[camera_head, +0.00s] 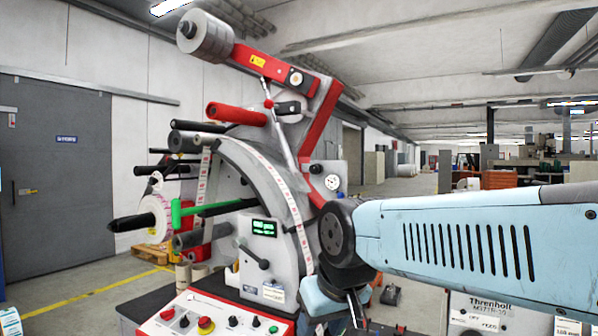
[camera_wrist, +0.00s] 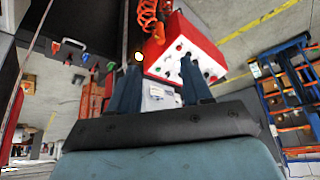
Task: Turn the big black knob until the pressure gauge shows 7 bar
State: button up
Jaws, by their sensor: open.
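The pressure gauge (camera_head: 332,182) is a small round white dial on the grey machine, right of the red arm, in the head view. Its needle is too small to read. A black knob (camera_head: 315,168) sits just above and left of it; I cannot tell if it is the big black knob. My gripper (camera_wrist: 160,68) is open and empty in the wrist view, with its two dark fingers apart, pointing towards a red and white control box (camera_wrist: 185,58). In the head view my arm reaches in from the right, and its end is low, below the gauge and apart from it.
The label rewinder (camera_head: 258,200) stands centre left, with rollers and a green display (camera_head: 264,228). A red-edged control panel (camera_head: 215,318) is at the bottom. An orange coiled hose (camera_wrist: 150,18) and a blue shelf (camera_wrist: 285,85) show in the wrist view.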

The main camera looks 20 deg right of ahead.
jog(key=shift+o, duration=1.3)
jog(key=w+d+r+n+h, duration=0.3)
jog(key=w+d+r+n, duration=0.2)
jog(key=w, duration=0.4)
jog(key=shift+w+d+r+h, duration=0.4)
jog(key=shift+d+r, duration=0.25)
jog(key=shift+d, duration=0.05)
jog(key=n+t+h, duration=0.6)
jog(key=n+h, duration=0.4)
jog(key=n, duration=1.2)
send_near(313, 169)
jog(key=x, duration=0.9)
jog(key=c, duration=1.1)
